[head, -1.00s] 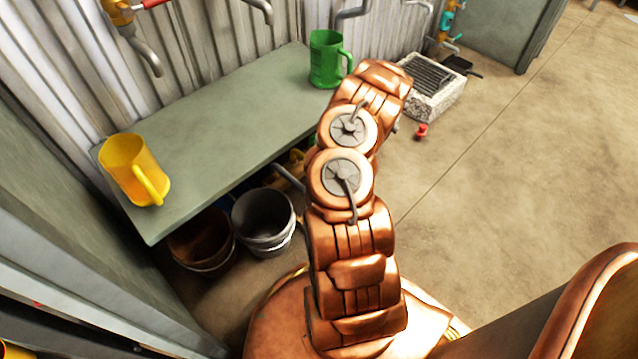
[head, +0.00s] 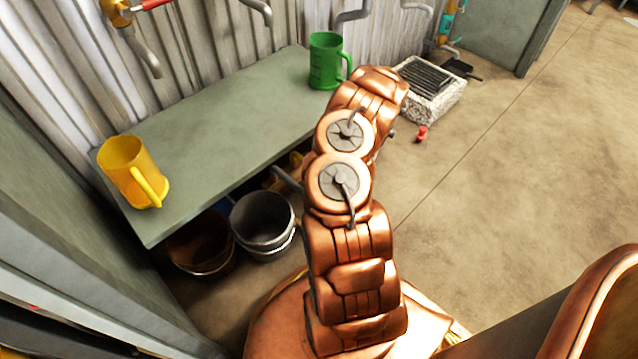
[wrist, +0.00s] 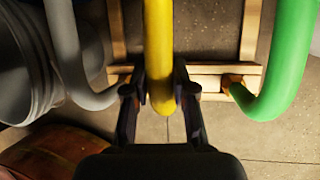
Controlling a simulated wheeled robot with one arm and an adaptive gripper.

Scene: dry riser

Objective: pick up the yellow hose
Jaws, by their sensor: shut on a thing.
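The yellow hose (wrist: 159,50) runs down the middle of the wrist view, and its rounded end sits between my gripper's dark fingers. My gripper (wrist: 160,90) is shut on the yellow hose, with one finger on each side. A grey hose (wrist: 68,50) hangs to the left and a green hose (wrist: 290,50) to the right, both apart from the fingers. In the head view my arm hides the gripper and the hoses.
A wooden frame (wrist: 210,78) lies behind the hoses. A green bench (head: 215,130) carries a yellow jug (head: 130,172) and a green jug (head: 325,62). Buckets (head: 263,222) stand under it. A stone drain block (head: 432,90) and open floor lie to the right.

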